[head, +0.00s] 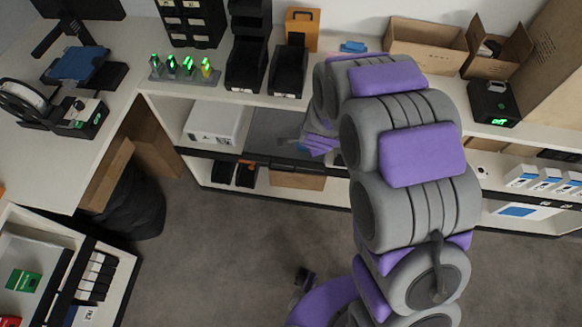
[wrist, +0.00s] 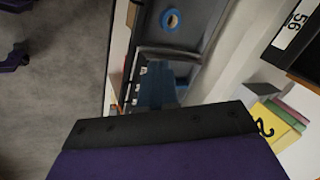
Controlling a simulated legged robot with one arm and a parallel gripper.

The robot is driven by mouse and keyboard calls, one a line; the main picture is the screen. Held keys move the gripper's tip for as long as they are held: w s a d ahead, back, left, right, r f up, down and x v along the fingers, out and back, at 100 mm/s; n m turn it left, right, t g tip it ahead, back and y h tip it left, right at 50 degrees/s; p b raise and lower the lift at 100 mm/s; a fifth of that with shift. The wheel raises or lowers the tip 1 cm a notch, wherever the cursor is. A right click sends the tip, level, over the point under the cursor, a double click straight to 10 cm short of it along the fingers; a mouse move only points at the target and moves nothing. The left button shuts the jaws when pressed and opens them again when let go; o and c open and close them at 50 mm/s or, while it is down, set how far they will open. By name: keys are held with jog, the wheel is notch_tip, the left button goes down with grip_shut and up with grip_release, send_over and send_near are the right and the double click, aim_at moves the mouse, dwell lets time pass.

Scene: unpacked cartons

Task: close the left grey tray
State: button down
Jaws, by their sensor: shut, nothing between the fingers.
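A grey tray (head: 272,128) sits in the shelf under the back bench, right of a white box. Its dark front bar runs along the shelf edge, and my arm hides its right part. My gripper (head: 298,141) is at this tray, small and partly behind my arm; it is shut and empty. In the wrist view, a dark grey tray (wrist: 208,22) shows its open inside with a blue tape roll (wrist: 171,19) and a blue item (wrist: 157,84). My gripper's black edge and purple body (wrist: 165,150) fill the bottom there. Contact with the tray cannot be told.
Black bins (head: 288,70), an orange box (head: 302,30) and open cartons (head: 428,44) stand on the bench. A cabinet at the lower left holds a green box (head: 24,281). A black bag (head: 135,200) lies under the left bench. The grey floor (head: 235,240) is clear in the middle.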

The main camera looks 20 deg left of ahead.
aim_at(294, 162)
jog(key=s+a+f+m+t, duration=0.15)
jog(key=a+f, duration=0.25)
jog(key=f, duration=0.6)
jog(key=a+f+m+t, duration=0.3)
jog(key=a+f, duration=0.1)
jog(key=f, duration=0.6)
jog(key=s+d+f+m+t, duration=0.1)
jog(key=s+d+f+t, duration=0.2)
jog(key=s+f+t, duration=0.35)
jog(key=shift+g+y, duration=0.4)
jog(key=shift+g, duration=0.5)
jog(key=b+x, duration=0.5)
jog(key=x, duration=0.8)
jog(key=shift+w+d+f, duration=0.1)
jog(key=shift+w, duration=0.45)
